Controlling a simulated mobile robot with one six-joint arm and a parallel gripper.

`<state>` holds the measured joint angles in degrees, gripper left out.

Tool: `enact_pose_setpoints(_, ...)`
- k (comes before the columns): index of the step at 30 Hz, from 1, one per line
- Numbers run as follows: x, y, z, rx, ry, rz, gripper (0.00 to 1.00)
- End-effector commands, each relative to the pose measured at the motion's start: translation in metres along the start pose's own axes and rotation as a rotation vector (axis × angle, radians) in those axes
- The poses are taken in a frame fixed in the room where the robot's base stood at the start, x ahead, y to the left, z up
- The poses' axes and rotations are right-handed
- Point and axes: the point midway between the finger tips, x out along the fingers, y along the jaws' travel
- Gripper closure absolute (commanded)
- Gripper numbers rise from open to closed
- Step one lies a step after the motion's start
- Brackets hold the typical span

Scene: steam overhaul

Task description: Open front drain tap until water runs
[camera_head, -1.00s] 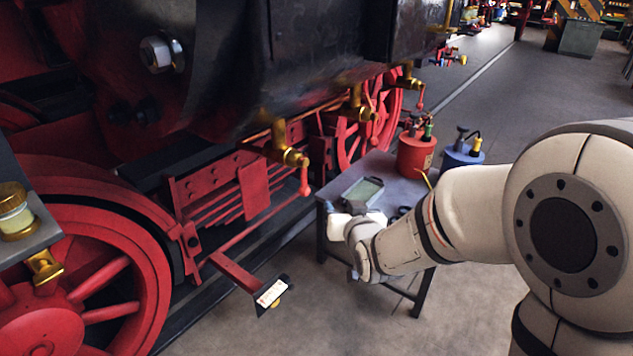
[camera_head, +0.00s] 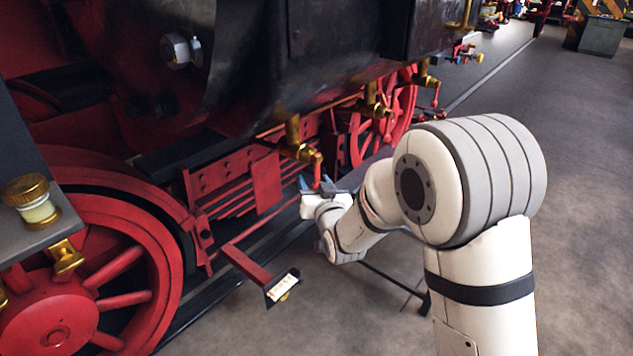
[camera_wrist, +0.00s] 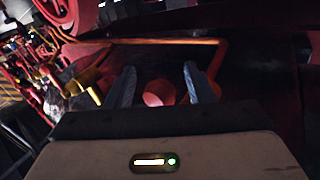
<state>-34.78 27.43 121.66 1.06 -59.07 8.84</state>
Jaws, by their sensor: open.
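A brass drain tap (camera_head: 304,151) with a red lever (camera_head: 316,172) hanging from it sits under the black cylinder, nearest of several such taps. My gripper (camera_head: 318,184) is at the lower end of this lever, with its blue-grey fingers pointing up. In the wrist view my gripper (camera_wrist: 160,84) is open, with a red lever end (camera_wrist: 158,93) between its two fingers. I cannot tell whether either finger touches it. No running water is visible at the tap.
Two more brass taps (camera_head: 373,104) (camera_head: 426,78) stand farther along the cylinder. A red step bracket (camera_head: 248,265) with a small plate juts out at lower left. Red wheels (camera_head: 75,290) line the left. The floor (camera_head: 580,170) at right is clear.

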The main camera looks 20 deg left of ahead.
Motion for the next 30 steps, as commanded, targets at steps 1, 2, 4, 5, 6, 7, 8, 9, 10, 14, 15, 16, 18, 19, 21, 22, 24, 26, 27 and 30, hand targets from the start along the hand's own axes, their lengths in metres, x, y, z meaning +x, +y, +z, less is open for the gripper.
enact_pose_setpoints(1,0.001,0.0002,-0.0002,0.0,0.0,0.0,0.52)
enact_pose_setpoints(2,0.0013,0.0002,-0.0002,0.0,0.0,0.0,0.52)
enact_pose_setpoints(4,0.0012,0.0004,-0.0002,0.0,0.0,0.0,0.52)
enact_pose_setpoints(5,0.0011,0.0004,-0.0002,0.0,0.0,0.001,0.52)
enact_pose_setpoints(6,0.0011,0.0005,-0.0002,0.0,0.0,0.001,0.52)
enact_pose_setpoints(7,0.001,0.0005,-0.0002,0.0,0.0,0.001,0.52)
enact_pose_setpoints(8,0.001,0.0006,-0.0002,0.0,0.0,0.001,0.54)
enact_pose_setpoints(9,0.001,0.0006,-0.0002,0.0,0.0,0.001,0.58)
enact_pose_setpoints(10,0.0009,0.0007,-0.0002,0.0,0.001,0.001,0.6)
enact_pose_setpoints(14,0.0009,0.0008,-0.0003,0.0,0.001,0.001,0.71)
enact_pose_setpoints(15,0.0008,0.0009,-0.0003,0.0,0.001,0.001,0.74)
enact_pose_setpoints(16,0.0008,0.0009,-0.0003,0.0,0.001,0.001,0.76)
enact_pose_setpoints(18,0.0008,0.0009,-0.0004,0.0,0.001,0.001,0.82)
enact_pose_setpoints(19,0.0008,0.0009,-0.0004,0.0,0.001,0.001,0.85)
enact_pose_setpoints(21,0.0008,0.001,-0.0004,0.0,0.001,0.001,0.9)
enact_pose_setpoints(22,0.0008,0.001,-0.0004,0.0,0.001,0.001,0.93)
enact_pose_setpoints(24,0.0008,0.001,-0.0004,0.0,0.001,0.001,0.98)
enact_pose_setpoints(26,0.0008,0.001,-0.0004,0.0,0.001,0.001,1.0)
enact_pose_setpoints(27,0.0008,0.001,-0.0005,0.0,0.001,0.001,1.0)
enact_pose_setpoints(30,0.0008,0.0011,-0.0005,0.0,0.001,0.001,1.0)
